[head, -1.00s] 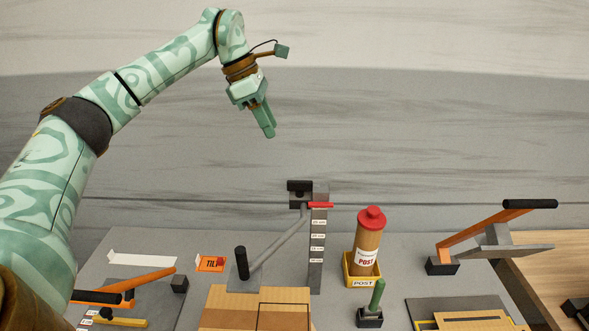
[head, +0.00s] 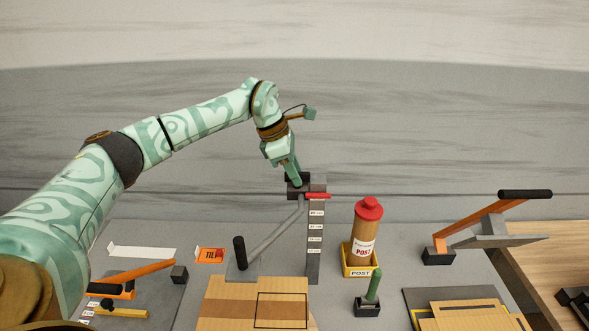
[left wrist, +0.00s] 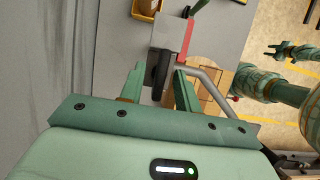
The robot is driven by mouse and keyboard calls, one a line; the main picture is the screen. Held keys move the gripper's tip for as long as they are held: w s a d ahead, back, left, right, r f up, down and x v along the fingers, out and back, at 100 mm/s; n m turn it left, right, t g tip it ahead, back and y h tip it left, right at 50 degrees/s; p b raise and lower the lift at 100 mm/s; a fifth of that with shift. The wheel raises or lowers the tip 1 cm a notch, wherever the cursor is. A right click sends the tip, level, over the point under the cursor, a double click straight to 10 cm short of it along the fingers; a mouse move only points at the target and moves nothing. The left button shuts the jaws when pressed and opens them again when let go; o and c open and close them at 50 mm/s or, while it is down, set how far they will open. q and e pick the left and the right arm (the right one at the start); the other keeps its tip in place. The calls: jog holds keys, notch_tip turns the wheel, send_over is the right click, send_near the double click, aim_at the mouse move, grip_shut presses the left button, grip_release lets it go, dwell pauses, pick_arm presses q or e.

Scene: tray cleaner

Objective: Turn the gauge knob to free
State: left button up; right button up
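The gauge post (head: 315,240) stands upright with small cm labels, a red pointer (head: 317,195) and a grey slider block at its top. Its black knob (head: 292,187) sits on the left of the block, partly hidden by my left gripper (head: 295,182). In the left wrist view the knob (left wrist: 161,72) lies between the two fingers of my left gripper (left wrist: 159,82), which stand apart with gaps visible beside it. My right gripper (left wrist: 271,52) shows small at the right of the left wrist view, its fingers apart, away from the gauge.
A grey lever with a black handle (head: 239,250) slants up to the gauge. A red-capped post tube (head: 368,215) stands in a yellow holder to the right. A cardboard box (head: 225,305) lies in front. An orange lever (head: 475,222) stands further right. The back wall is clear.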

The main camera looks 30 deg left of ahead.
pick_arm(q)
grip_shut()
